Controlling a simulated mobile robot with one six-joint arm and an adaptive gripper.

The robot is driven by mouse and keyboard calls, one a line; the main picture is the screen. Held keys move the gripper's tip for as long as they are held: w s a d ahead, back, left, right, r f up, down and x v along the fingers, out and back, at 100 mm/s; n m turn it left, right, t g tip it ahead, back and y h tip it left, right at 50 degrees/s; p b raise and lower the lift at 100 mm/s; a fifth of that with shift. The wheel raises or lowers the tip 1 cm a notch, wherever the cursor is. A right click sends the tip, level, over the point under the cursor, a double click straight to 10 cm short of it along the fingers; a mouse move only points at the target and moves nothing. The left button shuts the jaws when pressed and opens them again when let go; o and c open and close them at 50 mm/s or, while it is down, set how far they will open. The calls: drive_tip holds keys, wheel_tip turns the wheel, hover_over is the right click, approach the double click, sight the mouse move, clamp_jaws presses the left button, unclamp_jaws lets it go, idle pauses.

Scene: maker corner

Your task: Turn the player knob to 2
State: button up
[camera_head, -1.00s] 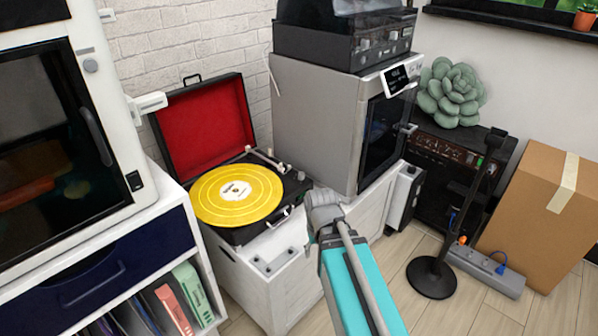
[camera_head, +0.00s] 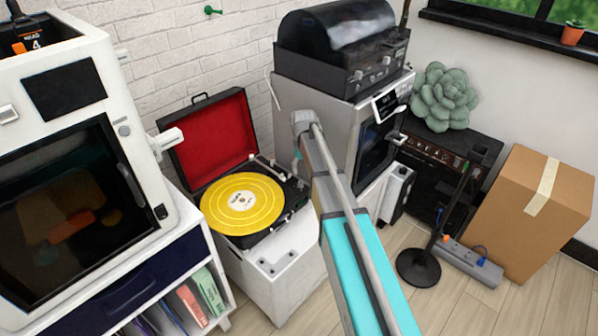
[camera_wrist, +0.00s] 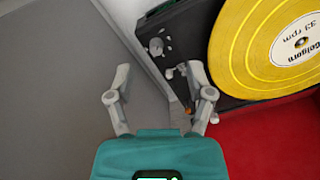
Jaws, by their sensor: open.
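The record player (camera_head: 262,236) is an open black case with a red-lined lid (camera_head: 212,140) and a yellow record (camera_head: 243,203). It stands on a white cabinet. In the wrist view the player (camera_wrist: 210,78) lies right of centre, with the record at upper right. Small grey round parts (camera_wrist: 157,46) sit at its corner, beyond my fingertips; I cannot tell which is the knob, and no number is readable. My gripper (camera_wrist: 158,82) is open and empty, its right finger overlapping the player's edge. In the head view it is largely hidden by my arm.
A grey oven-like machine (camera_head: 312,92) stands close to the player's right, with a dark domed unit (camera_head: 335,40) on top. A white enclosed printer (camera_head: 150,120) is at left. A black stand (camera_head: 418,266) and cardboard box (camera_head: 540,215) stand on the floor at right.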

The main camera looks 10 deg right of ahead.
wheel_tip(320, 180, up, 3)
drive_tip(key=p, duration=0.2)
hover_over(301, 182)
drive_tip(key=shift+s, duration=0.1)
drive_tip(key=shift+f+b, duration=0.2)
drive_tip(key=shift+b, duration=0.1)
wheel_tip(301, 182, down, 13)
drive_tip(key=b, duration=1.3)
drive_tip(key=shift+a+f, duration=0.1)
drive_tip(key=shift+f, duration=0.1)
